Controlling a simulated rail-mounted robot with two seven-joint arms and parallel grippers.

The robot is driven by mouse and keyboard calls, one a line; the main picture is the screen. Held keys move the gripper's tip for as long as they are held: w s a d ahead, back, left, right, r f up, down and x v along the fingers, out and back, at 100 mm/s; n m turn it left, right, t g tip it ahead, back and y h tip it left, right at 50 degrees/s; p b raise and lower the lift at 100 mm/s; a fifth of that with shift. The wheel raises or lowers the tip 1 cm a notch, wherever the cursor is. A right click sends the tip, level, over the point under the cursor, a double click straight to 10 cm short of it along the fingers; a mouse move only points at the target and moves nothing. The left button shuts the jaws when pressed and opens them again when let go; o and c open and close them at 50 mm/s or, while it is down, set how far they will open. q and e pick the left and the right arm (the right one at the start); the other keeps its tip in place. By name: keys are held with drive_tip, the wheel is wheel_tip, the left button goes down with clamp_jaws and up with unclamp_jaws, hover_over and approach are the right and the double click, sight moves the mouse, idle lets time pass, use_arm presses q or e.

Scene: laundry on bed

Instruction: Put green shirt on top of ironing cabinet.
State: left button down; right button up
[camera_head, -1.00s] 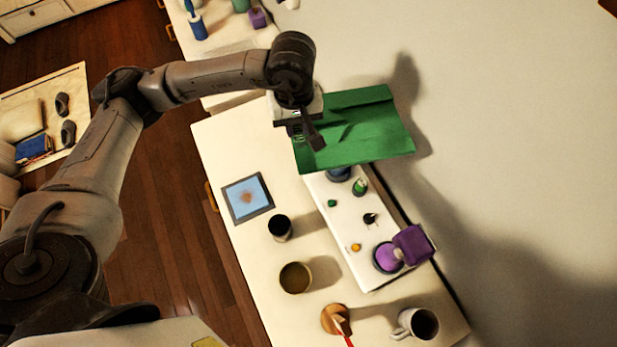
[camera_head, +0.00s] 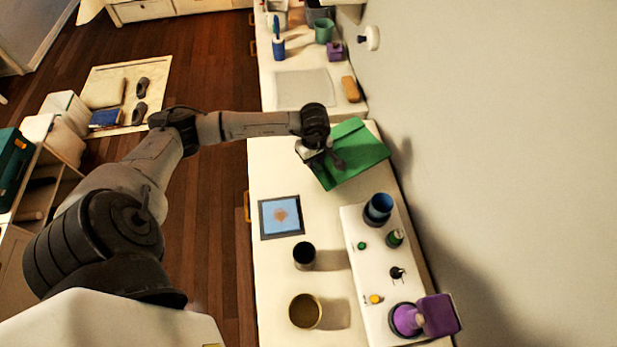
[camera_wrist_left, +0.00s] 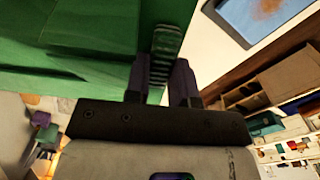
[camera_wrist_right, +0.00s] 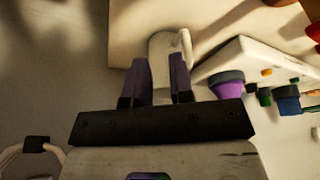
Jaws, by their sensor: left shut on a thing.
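The green shirt (camera_head: 355,158) is a folded green sheet at the far end of a long white-topped cabinet (camera_head: 275,165). My left gripper (camera_head: 332,158) is shut on its near left edge. The shirt looks tilted; I cannot tell whether it touches the top. In the left wrist view the shirt (camera_wrist_left: 65,45) fills the upper left, with its edge at the fingers (camera_wrist_left: 168,75). I cannot tell which piece of furniture is the ironing cabinet. My right gripper (camera_wrist_right: 155,80) shows only in its wrist view, fingers apart, with a white mug (camera_wrist_right: 168,50) beyond them.
A framed picture (camera_head: 280,217), a dark cup (camera_head: 304,255) and an olive cup (camera_head: 305,311) stand on the cabinet. A raised white shelf (camera_head: 375,270) holds a blue cup (camera_head: 378,208) and purple items (camera_head: 437,315). A second counter (camera_head: 310,90) lies beyond, with a brown block (camera_head: 350,89).

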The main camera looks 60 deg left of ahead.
use_arm(q)
drive_tip(key=p, duration=0.3)
hover_over(284, 170)
wheel_tip(284, 170, down, 7)
drive_tip(key=shift+d+r, duration=0.1)
drive_tip(key=shift+r, duration=0.05)
drive_tip(key=shift+s+f+p, duration=0.1)
drive_tip(key=shift+f+p, duration=0.2)
drive_tip(key=shift+f, duration=0.1)
drive_tip(key=shift+f+p, duration=0.3)
drive_tip(key=shift+f, duration=1.35)
drive_tip(key=c, duration=1)
unclamp_jaws()
